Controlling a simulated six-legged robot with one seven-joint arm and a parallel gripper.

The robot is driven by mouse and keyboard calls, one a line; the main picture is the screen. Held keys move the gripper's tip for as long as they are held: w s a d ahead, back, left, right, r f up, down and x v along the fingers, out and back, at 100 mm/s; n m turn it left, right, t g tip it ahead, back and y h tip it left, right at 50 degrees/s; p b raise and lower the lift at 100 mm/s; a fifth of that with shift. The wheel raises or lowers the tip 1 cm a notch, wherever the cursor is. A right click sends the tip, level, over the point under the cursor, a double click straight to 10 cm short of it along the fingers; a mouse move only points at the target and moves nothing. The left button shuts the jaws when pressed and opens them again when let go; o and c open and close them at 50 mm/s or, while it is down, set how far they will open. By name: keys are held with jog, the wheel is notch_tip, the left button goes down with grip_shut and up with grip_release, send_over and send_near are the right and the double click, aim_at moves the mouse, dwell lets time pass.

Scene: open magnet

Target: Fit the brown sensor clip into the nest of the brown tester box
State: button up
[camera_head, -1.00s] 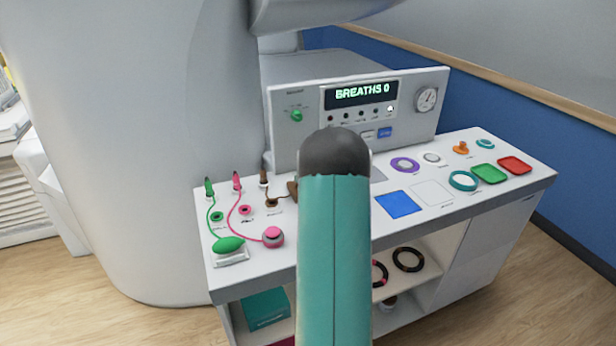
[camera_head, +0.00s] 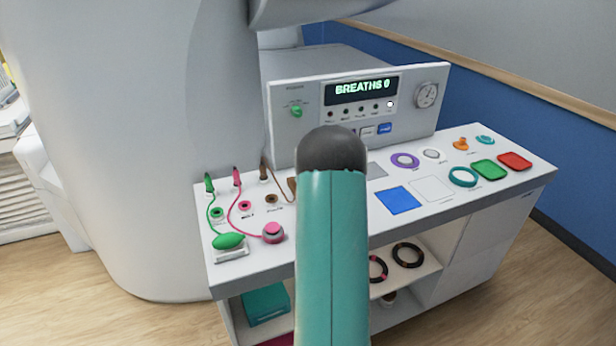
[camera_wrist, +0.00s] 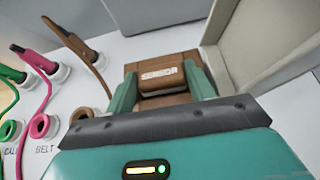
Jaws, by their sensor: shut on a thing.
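In the wrist view my gripper (camera_wrist: 163,84) has its two teal fingers closed on the brown sensor clip (camera_wrist: 164,88), which sits between them. A "SENSOR" label shows there. The brown tester box (camera_wrist: 190,57) is right at the clip, with its brown edges showing beyond the fingers. I cannot tell whether the clip is seated in the nest or just above it. In the head view my teal arm hides the gripper and clip, and only a sliver of the brown box (camera_head: 293,186) shows left of it.
A brown cord (camera_wrist: 92,62) runs from its socket beside the gripper. Pink (camera_wrist: 42,70) and green cords stand further left. The console (camera_head: 300,88) behind reads "BREATHS 0". Coloured pads and rings lie right on the cart top (camera_head: 240,262).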

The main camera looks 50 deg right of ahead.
jog(key=shift+f, duration=0.1)
jog(key=o, duration=1)
jog(key=shift+o, duration=0.2)
jog(key=v, duration=1.4)
jog(key=shift+f, duration=0.1)
